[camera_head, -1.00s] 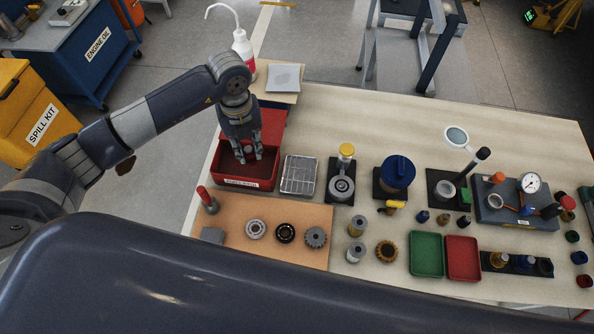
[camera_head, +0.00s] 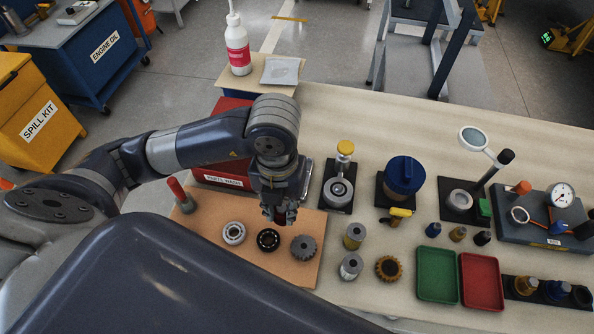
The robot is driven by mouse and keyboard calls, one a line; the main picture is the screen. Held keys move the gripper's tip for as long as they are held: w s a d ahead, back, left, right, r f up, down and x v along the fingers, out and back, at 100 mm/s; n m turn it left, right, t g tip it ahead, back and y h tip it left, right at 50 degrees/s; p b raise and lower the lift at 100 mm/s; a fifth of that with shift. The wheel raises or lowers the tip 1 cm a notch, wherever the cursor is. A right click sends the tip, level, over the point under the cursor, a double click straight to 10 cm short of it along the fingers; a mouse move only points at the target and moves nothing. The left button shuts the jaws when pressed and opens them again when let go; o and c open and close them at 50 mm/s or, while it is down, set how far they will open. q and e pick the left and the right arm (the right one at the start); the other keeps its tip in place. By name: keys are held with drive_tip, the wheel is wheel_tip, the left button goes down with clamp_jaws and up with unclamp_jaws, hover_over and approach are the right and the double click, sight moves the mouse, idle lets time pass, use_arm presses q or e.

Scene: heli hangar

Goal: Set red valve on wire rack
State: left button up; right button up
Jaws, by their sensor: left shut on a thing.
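My left gripper (camera_head: 280,213) points down just in front of the wire rack, above the back edge of the brown mat. It is shut on a small dark red thing, seemingly the red valve, mostly hidden between the fingers. The wire rack (camera_head: 306,180) is mostly hidden behind my gripper and wrist; only part of its right side shows. I cannot tell whether the held thing touches anything. My right gripper is not in view.
The red parts wash bin (camera_head: 217,176) is left of the rack, partly behind my arm. A black-based fixture (camera_head: 338,191) stands close right of the rack.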

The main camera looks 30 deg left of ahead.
use_arm(q)
drive_tip(key=w+a, duration=0.1)
drive_tip(key=w, duration=0.3)
drive_tip(key=w+a+f+p, duration=0.1)
drive_tip(key=w+a, duration=0.1)
drive_tip(key=w, duration=0.3)
drive_tip(key=w+a+p, duration=0.1)
drive_tip(key=w+a, duration=0.1)
drive_tip(key=w, duration=0.3)
drive_tip(key=shift+a+f, duration=0.2)
drive_tip(key=shift+w+f+p, duration=0.1)
drive_tip(key=shift+f+p, duration=0.65)
drive_tip(key=shift+f, duration=1)
drive_tip(key=shift+f, duration=0.1)
drive_tip(key=o, duration=0.6)
drive_tip(key=shift+f, duration=0.15)
drive_tip(key=o, duration=0.4)
